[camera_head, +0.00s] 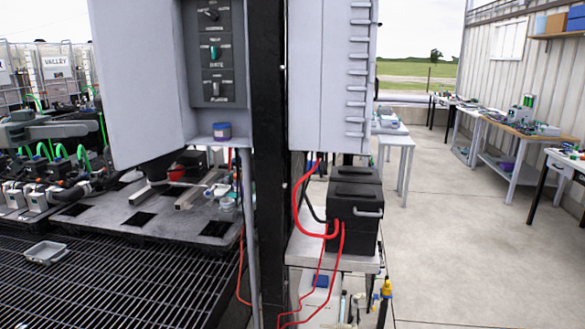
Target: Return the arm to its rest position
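My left arm comes in at the left edge, and its grey gripper (88,129) points right, above the valves and green hoses of the manifold. It is small and seen from the side, so I cannot tell whether its fingers are open or shut. I see nothing clearly held in it. My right gripper is not in view.
A grey control box (215,50) on a black post (270,180) stands right of the gripper. A black battery box (354,207) with red cables sits on a stand. Concrete floor (460,240) at right is clear.

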